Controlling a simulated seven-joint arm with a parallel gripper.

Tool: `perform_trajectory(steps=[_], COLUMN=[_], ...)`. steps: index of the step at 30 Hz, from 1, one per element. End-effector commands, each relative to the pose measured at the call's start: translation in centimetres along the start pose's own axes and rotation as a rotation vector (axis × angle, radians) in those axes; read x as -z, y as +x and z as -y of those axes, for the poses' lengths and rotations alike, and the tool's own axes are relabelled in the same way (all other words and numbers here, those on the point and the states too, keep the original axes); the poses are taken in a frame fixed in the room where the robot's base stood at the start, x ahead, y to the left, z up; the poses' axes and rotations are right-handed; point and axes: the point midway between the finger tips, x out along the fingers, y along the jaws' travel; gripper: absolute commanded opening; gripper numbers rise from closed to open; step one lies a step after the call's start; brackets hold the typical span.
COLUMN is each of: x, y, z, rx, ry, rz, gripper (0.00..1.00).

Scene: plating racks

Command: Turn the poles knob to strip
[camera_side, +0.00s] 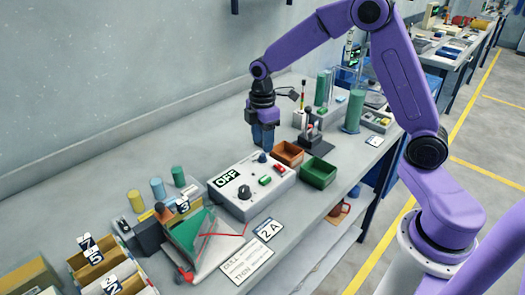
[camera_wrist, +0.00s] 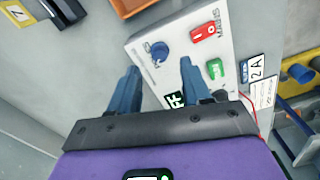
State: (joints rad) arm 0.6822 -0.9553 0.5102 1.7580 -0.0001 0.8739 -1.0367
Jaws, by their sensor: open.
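A light-grey control box (camera_side: 228,199) sits on the bench, with an OFF display (camera_side: 226,177) and a black knob (camera_side: 244,192). A blue knob (camera_side: 262,157) is at its far end, and shows in the wrist view (camera_wrist: 160,51) with small markings beside it that I cannot read. I cannot tell from lettering which knob is poles. My gripper (camera_side: 264,146) points down, above the bench near the blue-knob end. In the wrist view my gripper (camera_wrist: 159,68) is open and empty, its fingertips on either side of the blue knob's line of view, apart from it.
A red switch (camera_wrist: 206,31) and a green button (camera_wrist: 215,68) are close to the blue knob. An orange tray (camera_side: 288,153) and a green tray (camera_side: 318,172) stand beside the box. A stand with small lamps (camera_side: 310,135) is behind. Coloured cylinders (camera_side: 158,188) are at left.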

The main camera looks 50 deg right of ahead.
Motion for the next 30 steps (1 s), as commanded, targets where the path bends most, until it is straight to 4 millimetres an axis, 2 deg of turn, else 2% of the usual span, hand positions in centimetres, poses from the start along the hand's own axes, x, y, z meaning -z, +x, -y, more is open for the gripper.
perform_trajectory(steps=[3,9,20,21,25,26,30], x=[-0.1,0.0,0.0,0.0,0.0,0.0,0.0], y=[2.0,4.0,4.5,4.5,4.5,4.5,4.5], z=[0.1,0.0,0.0,0.0,0.0,0.0,0.0], rx=[0.003,0.001,-0.001,-0.001,0.0,0.0,0.0], ry=[0.001,0.0,0.0,0.0,0.0,0.0,0.001], rz=[0.002,0.001,0.0,0.0,0.0,0.0,0.0], gripper=[0.48,0.48,0.48,0.45,0.03,0.0,0.0])
